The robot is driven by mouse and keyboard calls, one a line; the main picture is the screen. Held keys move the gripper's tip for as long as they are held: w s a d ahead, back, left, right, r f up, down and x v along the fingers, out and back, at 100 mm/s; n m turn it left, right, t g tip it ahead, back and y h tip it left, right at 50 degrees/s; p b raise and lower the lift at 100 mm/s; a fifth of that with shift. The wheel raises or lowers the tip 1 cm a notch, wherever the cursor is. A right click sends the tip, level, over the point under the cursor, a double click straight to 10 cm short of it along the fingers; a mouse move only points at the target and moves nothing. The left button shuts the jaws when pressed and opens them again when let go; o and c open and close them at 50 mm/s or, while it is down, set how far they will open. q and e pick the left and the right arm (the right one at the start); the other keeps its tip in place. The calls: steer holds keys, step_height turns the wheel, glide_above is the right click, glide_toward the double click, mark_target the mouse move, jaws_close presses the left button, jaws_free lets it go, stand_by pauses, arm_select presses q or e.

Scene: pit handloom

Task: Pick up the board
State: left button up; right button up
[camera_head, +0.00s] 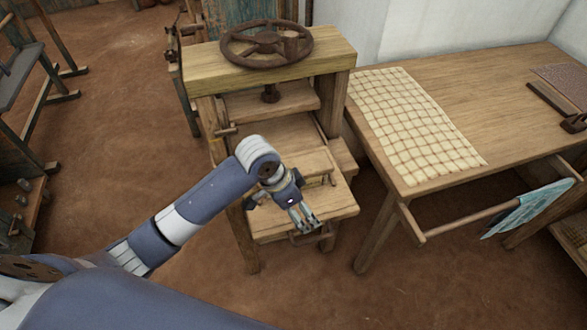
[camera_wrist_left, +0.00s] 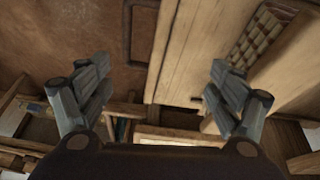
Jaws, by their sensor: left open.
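A wooden screw press stands at the centre of the head view. A pale flat board (camera_head: 305,163) lies on its bed, partly hidden by my left arm; I cannot tell for sure that this is the task's board. My left gripper (camera_head: 304,222) is over the front of the press bed (camera_head: 338,206), fingers pointing down and toward the front edge. In the left wrist view its open, empty fingers (camera_wrist_left: 160,75) are wide apart, with a pale wooden surface (camera_wrist_left: 190,45) below and between them. Contact cannot be seen. My right gripper is not in view.
The press has a dark handwheel (camera_head: 267,44) above a thick top beam (camera_head: 270,68). A wooden table (camera_head: 475,95) with a checked cloth (camera_head: 415,122) stands close at the right. A blue cloth (camera_head: 530,207) hangs on its front rail.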

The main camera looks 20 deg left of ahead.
arm_select(q)
steer(key=m, duration=0.1)
glide_toward(292, 164)
steer(key=d+f, duration=0.1)
steer(key=d+f+y, duration=0.1)
steer(key=shift+s+d+f+g, duration=0.1)
steer(key=shift+d+f+g, duration=0.1)
steer(key=shift+f+g, duration=0.2)
steer(key=shift+p+x, duration=0.85)
steer(key=shift+x, duration=1.85)
steer(key=shift+a, duration=0.1)
steer(key=shift+c, duration=0.6)
steer(key=c, duration=1.2)
